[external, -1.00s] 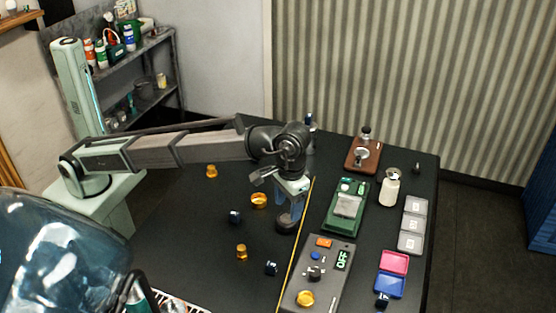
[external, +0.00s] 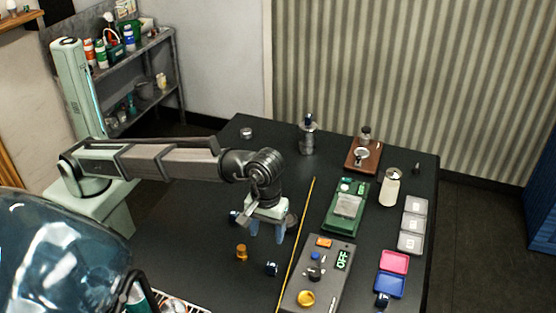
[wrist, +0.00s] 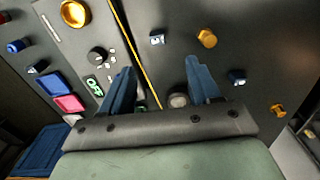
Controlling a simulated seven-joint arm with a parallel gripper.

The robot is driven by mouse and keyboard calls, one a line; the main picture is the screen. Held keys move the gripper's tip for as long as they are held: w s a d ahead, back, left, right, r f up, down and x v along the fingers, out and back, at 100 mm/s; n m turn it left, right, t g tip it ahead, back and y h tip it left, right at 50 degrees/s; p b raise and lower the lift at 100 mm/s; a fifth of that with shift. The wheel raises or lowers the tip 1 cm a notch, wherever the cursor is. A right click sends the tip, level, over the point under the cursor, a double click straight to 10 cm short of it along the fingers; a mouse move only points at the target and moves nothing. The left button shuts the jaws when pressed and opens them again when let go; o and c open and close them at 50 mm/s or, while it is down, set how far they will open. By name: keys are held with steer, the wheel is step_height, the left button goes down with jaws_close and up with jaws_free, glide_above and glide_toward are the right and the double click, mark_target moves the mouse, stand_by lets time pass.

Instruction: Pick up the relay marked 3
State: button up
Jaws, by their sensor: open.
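Two small dark blue blocks with pale marked faces, which look like relays, lie on the black table. One block (external: 272,268) is near the yellow line and shows in the wrist view (wrist: 157,39), ahead of my fingers.
A round grey piece (external: 291,220) sits just beside my gripper. Right of the yellow line (external: 296,235) are a grey control box reading OFF (external: 325,272) and a green device (external: 346,208).

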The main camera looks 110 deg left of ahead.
glide_above(271, 266)
steer(key=f, duration=0.7)
steer(key=shift+s+f, duration=0.15)
steer(key=shift+s, duration=0.25)
steer(key=shift+w+f, duration=0.2)
steer(key=shift+f, duration=1.4)
steer(key=shift+w+f, duration=0.15)
steer(key=shift+f, duration=1.45)
steer(key=c, duration=1.1)
steer(key=shift+r, duration=0.15)
